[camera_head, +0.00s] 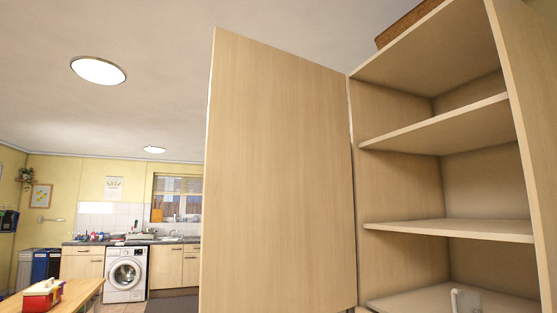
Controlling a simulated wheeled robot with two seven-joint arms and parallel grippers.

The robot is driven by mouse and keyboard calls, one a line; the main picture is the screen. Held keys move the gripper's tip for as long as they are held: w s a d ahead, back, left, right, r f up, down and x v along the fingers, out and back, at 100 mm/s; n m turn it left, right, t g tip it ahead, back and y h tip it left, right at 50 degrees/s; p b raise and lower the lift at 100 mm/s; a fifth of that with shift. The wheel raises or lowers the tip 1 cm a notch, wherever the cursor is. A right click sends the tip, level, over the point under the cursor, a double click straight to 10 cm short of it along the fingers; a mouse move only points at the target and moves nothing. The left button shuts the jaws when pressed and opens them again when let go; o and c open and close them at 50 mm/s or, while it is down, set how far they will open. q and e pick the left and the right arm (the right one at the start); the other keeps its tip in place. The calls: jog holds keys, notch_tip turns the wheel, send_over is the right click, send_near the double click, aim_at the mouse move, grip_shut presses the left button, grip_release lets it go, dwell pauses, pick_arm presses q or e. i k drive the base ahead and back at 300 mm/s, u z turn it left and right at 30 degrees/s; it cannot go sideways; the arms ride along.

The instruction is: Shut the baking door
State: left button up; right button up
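A tall light-wood cabinet (447,229) stands open at the right, with bare shelves in the part that shows. Its wide wooden door (280,180) is swung open and stands out from the cabinet's left side. The door's broad flat face is toward me, and I see no handle on it. The door's lower end is cut off by the picture's bottom edge. Neither of my grippers can be made out in this view.
A small white upright piece (460,300) shows at the bottom right; I cannot tell what it is. A brown box (402,22) sits on top of the cabinet. Far left are a washing machine (126,274), a counter, and a table (78,292) with a red-and-white box (42,296).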

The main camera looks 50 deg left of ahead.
aim_at(277, 234)
jog(key=u, duration=2.85)
jog(key=i, duration=3)
jog(key=z, duration=3.5)
jog(key=i, duration=0.55)
